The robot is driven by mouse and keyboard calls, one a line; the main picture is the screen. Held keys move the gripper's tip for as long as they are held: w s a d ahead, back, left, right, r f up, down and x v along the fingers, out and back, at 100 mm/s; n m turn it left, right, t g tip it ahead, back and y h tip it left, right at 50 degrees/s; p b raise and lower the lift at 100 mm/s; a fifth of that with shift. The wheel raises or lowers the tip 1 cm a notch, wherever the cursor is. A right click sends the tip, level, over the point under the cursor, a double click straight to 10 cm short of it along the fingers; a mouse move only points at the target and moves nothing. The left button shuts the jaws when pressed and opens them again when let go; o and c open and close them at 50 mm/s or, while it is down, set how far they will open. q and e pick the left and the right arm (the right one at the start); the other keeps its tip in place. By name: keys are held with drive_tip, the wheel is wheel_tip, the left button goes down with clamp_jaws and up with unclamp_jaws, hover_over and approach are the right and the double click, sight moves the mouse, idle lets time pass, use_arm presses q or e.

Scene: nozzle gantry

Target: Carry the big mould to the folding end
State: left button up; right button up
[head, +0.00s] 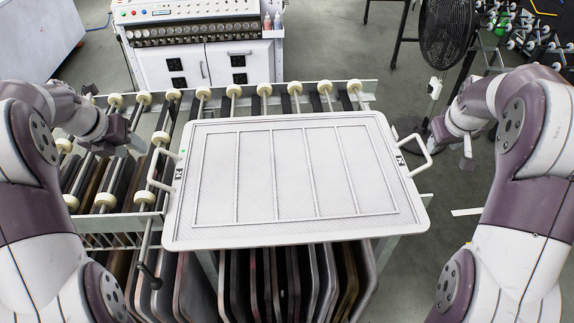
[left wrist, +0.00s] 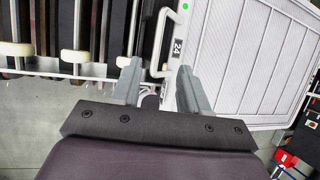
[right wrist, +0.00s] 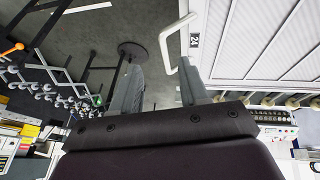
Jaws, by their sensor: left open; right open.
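The big mould (head: 285,222) is a wide, pale grey panel with raised ribs and a white loop handle at each short end. It lies across the rack in the middle of the head view. My left gripper (head: 130,146) is open and empty, just left of the left handle (head: 153,170). In the left wrist view that handle (left wrist: 158,44) shows between the open fingers, ahead of them. My right gripper (head: 466,150) is open and empty, right of the right handle (head: 427,156). In the right wrist view that handle (right wrist: 163,45) shows between the fingertips. Each handle end carries a 24 label.
A roller rack (head: 110,200) with cream wheels runs behind and left of the mould. Several dark plates (head: 290,285) stand upright below it. A white control cabinet (head: 200,62) is at the back. A black fan (head: 445,35) stands at back right. Floor at right is open.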

sight(429, 156)
use_arm(q)
drive_tip(key=x, duration=1.3)
drive_tip(key=shift+w+a+f, duration=0.15)
drive_tip(key=shift+w+f, duration=0.15)
drive_tip(key=shift+w, duration=0.05)
use_arm(e)
drive_tip(key=x, duration=1.3)
drive_tip(key=shift+w+a+f, duration=0.2)
drive_tip(key=shift+w, duration=0.25)
use_arm(q)
clamp_jaws()
use_arm(e)
drive_tip(key=shift+s, duration=0.1)
clamp_jaws()
